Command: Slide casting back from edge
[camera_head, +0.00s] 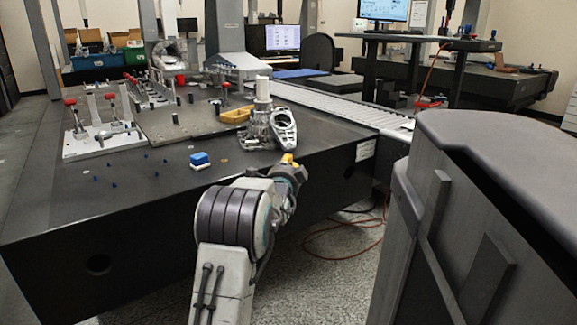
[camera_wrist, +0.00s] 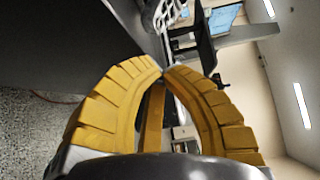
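The casting (camera_head: 284,130) is a light grey metal part with openings. It stands near the front right edge of the dark granite table (camera_head: 225,168), beside a grey fixture-like piece with a pale cylinder on top (camera_head: 262,100). Part of the casting also shows at the top of the wrist view (camera_wrist: 168,12), beyond the fingertips. My gripper (camera_head: 289,160) is just in front of the table edge, below the casting in the picture. In the wrist view its yellow fingers (camera_wrist: 163,71) meet at the tips with nothing seen between them. Whether it touches the casting is unclear.
A yellow tray (camera_head: 237,115) sits behind the casting. Clamp fixtures (camera_head: 100,130) stand at the left. A roller conveyor (camera_head: 335,105) runs at the right. A dark cabinet (camera_head: 480,220) is at the near right.

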